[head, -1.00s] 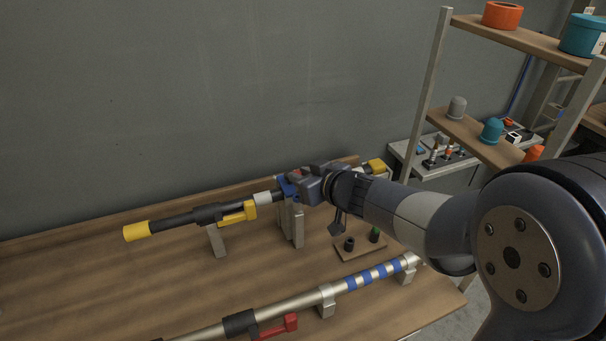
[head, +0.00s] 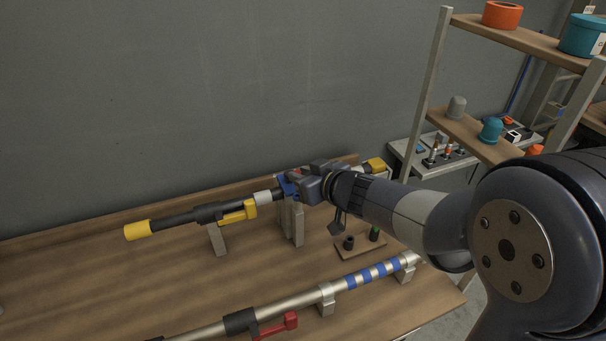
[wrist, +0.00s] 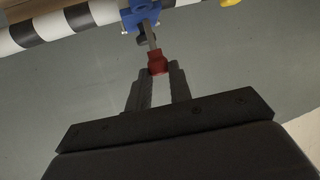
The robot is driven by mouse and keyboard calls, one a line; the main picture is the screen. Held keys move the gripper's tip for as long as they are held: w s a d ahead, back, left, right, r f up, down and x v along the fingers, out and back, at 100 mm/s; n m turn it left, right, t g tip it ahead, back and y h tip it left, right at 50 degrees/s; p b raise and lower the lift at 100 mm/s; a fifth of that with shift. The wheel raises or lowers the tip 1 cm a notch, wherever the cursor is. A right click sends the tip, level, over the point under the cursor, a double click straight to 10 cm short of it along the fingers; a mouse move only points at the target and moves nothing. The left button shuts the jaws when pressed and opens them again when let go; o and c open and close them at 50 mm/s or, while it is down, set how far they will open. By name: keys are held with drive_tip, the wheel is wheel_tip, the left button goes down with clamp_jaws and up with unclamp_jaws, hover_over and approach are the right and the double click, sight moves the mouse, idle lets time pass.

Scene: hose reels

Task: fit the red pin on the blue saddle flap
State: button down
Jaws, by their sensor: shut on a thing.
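The blue saddle (head: 285,187) sits on the black-and-white banded pole (head: 263,196) near its post in the head view. In the wrist view the blue saddle (wrist: 139,14) is at the top, around the pole (wrist: 78,18). My gripper (wrist: 158,78) is shut on the red pin (wrist: 158,62). The pin's grey shank points up at the saddle and overlaps it in the picture; I cannot tell whether it is in the flap's hole. In the head view my gripper (head: 300,184) is right beside the saddle and hides much of it.
A silver pole with blue bands (head: 372,276) and a red lever (head: 278,326) lie in front. A small wooden block (head: 360,247) with dark and green pegs stands below my wrist. A shelf (head: 480,135) is at the right. The table's left front is clear.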

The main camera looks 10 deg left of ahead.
drive_tip(key=shift+f+b, duration=1.65)
drive_tip(key=shift+f, duration=0.6)
drive_tip(key=c, duration=1.2)
unclamp_jaws()
drive_tip(key=p+v, duration=0.2)
drive_tip(key=v, duration=0.8)
drive_tip(key=shift+s+d+r, duration=0.2)
drive_tip(key=shift+d+r, duration=0.05)
drive_tip(key=shift+d, duration=0.05)
drive_tip(key=b+x, duration=0.1)
drive_tip(key=x, duration=0.9)
drive_tip(key=shift+w+a+r, duration=0.15)
drive_tip(key=shift+w+a, duration=0.05)
drive_tip(key=shift+a, duration=0.1)
